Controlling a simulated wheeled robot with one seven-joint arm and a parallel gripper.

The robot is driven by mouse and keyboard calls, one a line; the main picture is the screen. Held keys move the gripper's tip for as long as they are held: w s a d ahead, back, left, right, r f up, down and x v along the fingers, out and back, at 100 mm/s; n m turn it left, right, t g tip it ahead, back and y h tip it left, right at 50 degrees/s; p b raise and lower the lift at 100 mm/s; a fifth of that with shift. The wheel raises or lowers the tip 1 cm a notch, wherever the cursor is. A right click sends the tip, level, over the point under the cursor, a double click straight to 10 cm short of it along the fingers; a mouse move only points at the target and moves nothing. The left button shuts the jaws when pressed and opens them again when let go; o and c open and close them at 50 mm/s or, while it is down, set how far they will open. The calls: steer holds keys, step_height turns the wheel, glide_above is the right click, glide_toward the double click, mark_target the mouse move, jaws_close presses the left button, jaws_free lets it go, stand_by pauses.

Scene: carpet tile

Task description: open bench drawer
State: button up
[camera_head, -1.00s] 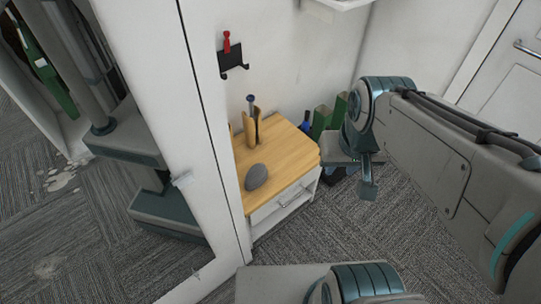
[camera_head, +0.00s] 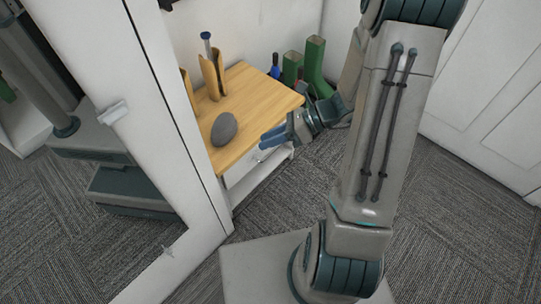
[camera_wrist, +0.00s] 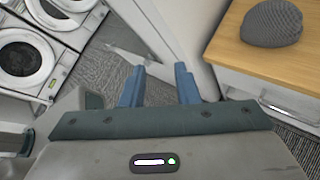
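The bench (camera_head: 255,95) has a light wooden top and a white body and stands against the wall in the head view. Its white drawer front (camera_head: 240,179) faces the lower right and looks closed. My gripper (camera_head: 266,140) is just in front of the bench's front edge, partly covering the drawer. In the wrist view my gripper (camera_wrist: 160,72) shows two blue fingers apart with nothing between them. The drawer front (camera_wrist: 248,84) is to the right of the fingers there, with a handle (camera_wrist: 286,112) low on it. I cannot tell whether anything touches.
A grey rounded object (camera_head: 224,129) and a wooden holder (camera_head: 212,76) stand on the bench. A white-framed mirror (camera_head: 165,150) stands close on the left. Front-loading machines (camera_wrist: 22,58) show in the wrist view. Carpet at the lower right is clear.

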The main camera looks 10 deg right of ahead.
steer(key=w+d+f+m+t+b, duration=0.3)
steer(key=f+m+t+b, duration=0.1)
steer(key=f+m, duration=0.4)
steer(key=w+d+f+m+t+b, duration=0.3)
steer(key=f+m, duration=0.2)
steer(key=f, duration=0.5)
steer(key=m+t+h+b, duration=0.3)
steer(key=m+t+b, duration=0.2)
steer(key=m, duration=0.5)
glide_toward(271, 152)
steer(key=shift+f+b+x, duration=0.15)
steer(key=shift+b+x, duration=0.75)
steer(key=shift+x, duration=1.65)
steer(key=shift+f+b+x, duration=0.1)
steer(key=shift+b+x, duration=0.8)
steer(key=shift+x, duration=1.7)
steer(key=shift+d, duration=0.15)
jaws_close()
